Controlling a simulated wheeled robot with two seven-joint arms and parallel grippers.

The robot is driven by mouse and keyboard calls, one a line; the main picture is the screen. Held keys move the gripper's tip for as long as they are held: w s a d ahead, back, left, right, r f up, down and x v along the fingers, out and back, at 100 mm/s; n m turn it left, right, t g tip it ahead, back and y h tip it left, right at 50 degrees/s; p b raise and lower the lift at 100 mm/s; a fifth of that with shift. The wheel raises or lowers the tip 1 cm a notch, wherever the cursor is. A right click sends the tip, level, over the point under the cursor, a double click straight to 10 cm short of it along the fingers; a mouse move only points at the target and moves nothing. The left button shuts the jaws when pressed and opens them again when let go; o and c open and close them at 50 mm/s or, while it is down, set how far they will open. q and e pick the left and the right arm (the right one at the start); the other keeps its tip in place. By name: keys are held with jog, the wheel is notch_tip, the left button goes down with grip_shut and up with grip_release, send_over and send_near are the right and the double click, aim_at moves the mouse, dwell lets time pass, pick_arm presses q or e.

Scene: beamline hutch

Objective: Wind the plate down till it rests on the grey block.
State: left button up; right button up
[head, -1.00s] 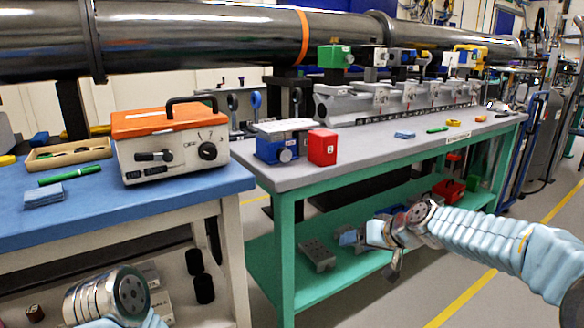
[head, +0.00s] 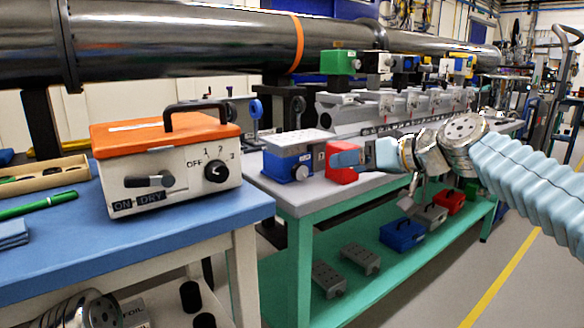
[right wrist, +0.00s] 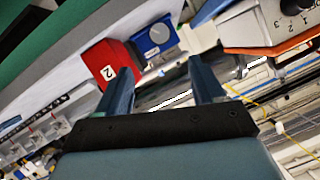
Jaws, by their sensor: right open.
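The plate (head: 298,137) is a pale, hole-dotted top on a small blue stage (head: 278,165) on the grey bench top. A red block (head: 340,174) stands just right of the stage and carries a "2" in the right wrist view (right wrist: 108,72). My right gripper (head: 348,158) is open and empty in front of the red block, its fingers (right wrist: 163,85) pointing toward the stage. I cannot make out a grey block under the plate. My left gripper is out of view.
An orange-topped control box (head: 165,160) stands on the blue bench (head: 150,235) at left. Behind the stage lies a long grey rail (head: 345,108) with several mounts. The green lower shelf (head: 385,285) holds grey perforated pieces and blue, grey and red boxes. Floor is free at right.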

aim_at(302, 171)
jog(key=p+x, duration=0.1)
jog(key=x, duration=1.2)
jog(key=shift+w+a+f, duration=0.15)
jog(key=shift+w+a, duration=0.05)
jog(key=shift+a, duration=0.05)
jog(key=c, duration=1.1)
jog(key=shift+o, duration=0.2)
jog(key=shift+n, duration=0.3)
jog(key=shift+s+a+n+t+h+b, duration=0.1)
jog(key=shift+n+t+h+b, duration=0.3)
jog(key=shift+n+h+b, duration=0.4)
jog(key=shift+a+n+t+h, duration=0.1)
jog(key=shift+n+t+h, duration=0.45)
jog(key=shift+n, duration=0.65)
